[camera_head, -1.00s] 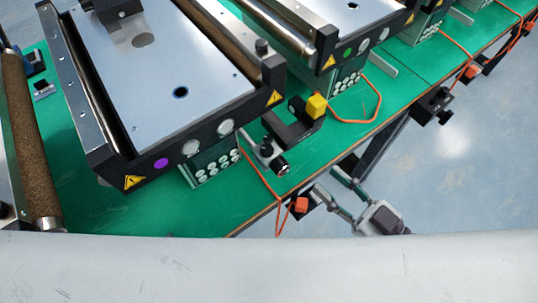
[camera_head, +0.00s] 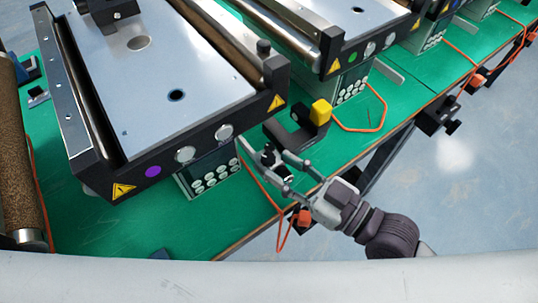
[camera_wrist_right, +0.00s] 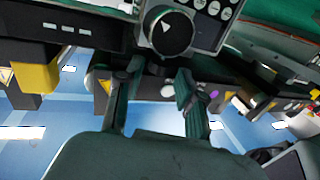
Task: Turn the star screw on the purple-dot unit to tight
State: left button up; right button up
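The purple-dot unit is a flat silver-topped conveyor with a black front rail; its purple dot (camera_head: 153,171) is on that rail. A black knob, apparently the star screw (camera_head: 268,157), is at the unit's front right, partly hidden by my right gripper (camera_head: 278,165). In the right wrist view a round black knob (camera_wrist_right: 170,32) with a white triangular mark shows at top, beyond my fingertips (camera_wrist_right: 158,78). My right gripper is open, with its two fingers apart and nothing visible between them. I cannot tell whether they touch the knob. My left gripper is not in view.
A button panel (camera_head: 212,174) sits below the unit's front rail. A black bracket with a yellow block (camera_head: 320,112) stands just behind my right gripper. An orange cable (camera_head: 277,205) hangs over the green table edge. A neighbouring green-dot unit (camera_head: 353,57) is to the right.

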aim_at(269, 158)
jog(key=shift+x, duration=1.9)
grip_shut()
jog(key=m+t+h+p, duration=0.1)
jog(key=t+h+p, duration=0.1)
jog(key=p, duration=0.1)
jog(key=m+t+h+p, duration=0.1)
jog(key=m+p, duration=0.1)
jog(key=p, duration=0.2)
jog(key=shift+r+m+t+h, duration=0.3)
jog(key=shift+r+t+h, duration=0.1)
jog(key=shift+f+m+t+h+p, duration=0.25)
jog(key=shift+m+t+h+p, duration=0.3)
jog(key=shift+h+p, duration=0.35)
grip_release()
jog(key=shift+f, duration=0.1)
